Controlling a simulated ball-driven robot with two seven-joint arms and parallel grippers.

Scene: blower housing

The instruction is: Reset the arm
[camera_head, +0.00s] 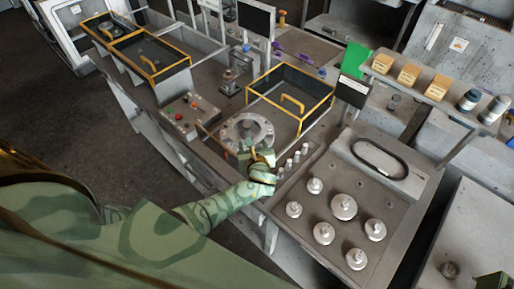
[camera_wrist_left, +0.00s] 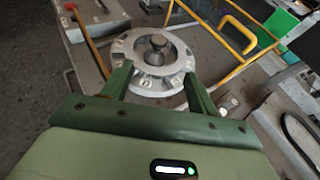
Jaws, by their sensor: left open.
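My left arm comes in from the left in the head view, green and patterned. Its gripper (camera_head: 258,155) is over the workbench, at the near edge of a round grey metal housing ring (camera_head: 247,130). In the left wrist view the two green fingers of my left gripper (camera_wrist_left: 158,84) stand apart, with nothing held between them. The ring (camera_wrist_left: 152,50) lies just beyond the fingertips, with a round knob at its centre. Whether the fingers touch the ring I cannot tell. A green piece at the bottom right corner of the head view looks like part of my right gripper (camera_head: 494,281), mostly cut off.
A yellow-framed guard (camera_head: 290,97) stands behind the ring. A button box (camera_head: 190,115) is on its left. A plate with several pale knobbed parts (camera_head: 343,206) is at right, near a black belt loop (camera_head: 380,159). A shelf holds yellow boxes (camera_head: 409,74). The floor at left is clear.

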